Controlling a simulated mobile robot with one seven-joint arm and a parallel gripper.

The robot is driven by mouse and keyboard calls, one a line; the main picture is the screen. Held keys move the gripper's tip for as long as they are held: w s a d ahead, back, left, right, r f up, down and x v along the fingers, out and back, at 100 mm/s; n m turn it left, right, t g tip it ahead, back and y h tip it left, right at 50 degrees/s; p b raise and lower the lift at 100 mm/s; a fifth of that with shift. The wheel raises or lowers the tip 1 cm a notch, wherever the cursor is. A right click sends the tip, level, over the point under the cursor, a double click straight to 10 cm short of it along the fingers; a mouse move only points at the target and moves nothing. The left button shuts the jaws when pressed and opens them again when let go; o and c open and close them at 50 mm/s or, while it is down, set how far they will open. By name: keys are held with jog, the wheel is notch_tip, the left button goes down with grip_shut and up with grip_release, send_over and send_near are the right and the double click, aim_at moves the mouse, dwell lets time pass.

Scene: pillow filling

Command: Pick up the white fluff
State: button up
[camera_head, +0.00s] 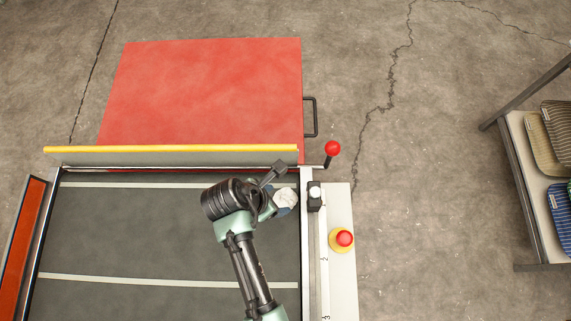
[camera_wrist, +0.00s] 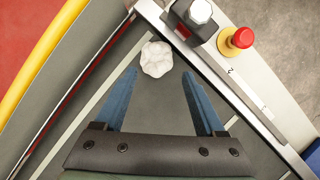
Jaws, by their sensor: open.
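The white fluff (camera_head: 286,197) is a small crumpled white clump near the right edge of the dark machine bed (camera_head: 130,235). In the wrist view the fluff (camera_wrist: 157,59) lies just ahead of the fingertips, nearer the left one. My gripper (camera_wrist: 158,78) is open, with two blue fingers pointing towards the fluff and nothing between them. In the head view my gripper (camera_head: 277,197) is beside the fluff, and part of it is hidden by my wrist. I cannot tell the height of the fingertips above the bed.
A yellow-edged bar (camera_head: 170,149) runs along the bed's far side, before a red panel (camera_head: 205,90). A black clamp block (camera_head: 316,197) with a pale knob and a red button (camera_head: 344,238) stand on the right rail. A shelf (camera_head: 525,165) with folded textiles is far right.

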aim_at(284, 198)
jog(key=x, duration=0.3)
jog(key=shift+w+f, duration=0.2)
jog(key=shift+f, duration=0.15)
jog(key=shift+x, duration=2.55)
jog(key=shift+a, duration=0.2)
jog(key=shift+c, duration=0.2)
jog(key=c, duration=1)
jog(key=shift+c, duration=0.2)
jog(key=shift+r, duration=0.1)
